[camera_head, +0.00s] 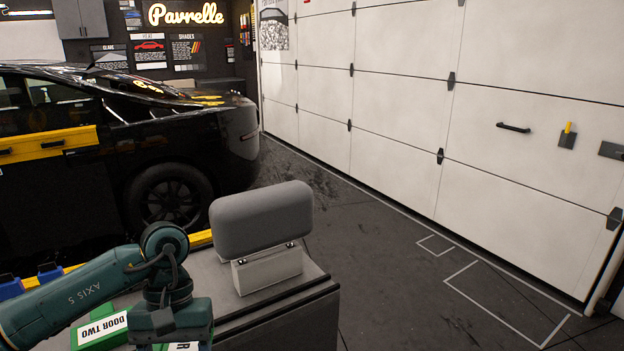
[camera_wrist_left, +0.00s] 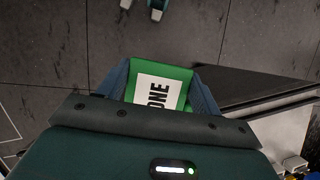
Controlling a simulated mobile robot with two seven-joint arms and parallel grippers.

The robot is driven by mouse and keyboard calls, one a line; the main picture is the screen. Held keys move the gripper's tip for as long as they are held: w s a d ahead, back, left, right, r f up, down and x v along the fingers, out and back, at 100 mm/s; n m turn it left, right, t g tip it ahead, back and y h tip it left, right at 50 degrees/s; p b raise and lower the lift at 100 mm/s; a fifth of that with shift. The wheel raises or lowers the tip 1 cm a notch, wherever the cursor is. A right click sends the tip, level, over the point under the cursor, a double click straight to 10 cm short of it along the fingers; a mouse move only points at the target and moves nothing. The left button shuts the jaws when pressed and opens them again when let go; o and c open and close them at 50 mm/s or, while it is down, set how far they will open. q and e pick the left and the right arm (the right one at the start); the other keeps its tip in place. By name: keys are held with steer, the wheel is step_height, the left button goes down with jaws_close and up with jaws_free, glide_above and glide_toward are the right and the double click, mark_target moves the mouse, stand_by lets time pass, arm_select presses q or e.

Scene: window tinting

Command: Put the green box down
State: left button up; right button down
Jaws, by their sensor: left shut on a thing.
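My left gripper (camera_head: 172,325) comes in from the left, low in the head view, over the near part of the grey cart top. In the left wrist view its blue fingers (camera_wrist_left: 160,88) are shut on a green box (camera_wrist_left: 200,72) with a white label reading "ONE". In the head view only a sliver of this box and its label (camera_head: 182,346) shows under the gripper. I cannot tell whether the box touches anything below. A second green box (camera_head: 88,336), labelled "DOOR TWO", lies just left of the gripper. My right gripper is not in view.
The grey cart (camera_head: 285,310) carries a grey cushioned block (camera_head: 262,220) on a white base, right of my gripper. A black car (camera_head: 185,145) with yellow trim stands behind. Dark floor (camera_head: 400,270) is clear to the right, before a white garage door (camera_head: 400,90).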

arm_select(q)
steer(key=shift+s+d+r+m+y, duration=0.2)
steer(key=shift+m+y, duration=0.1)
steer(key=shift+m, duration=0.5)
steer(key=shift+f, duration=0.1)
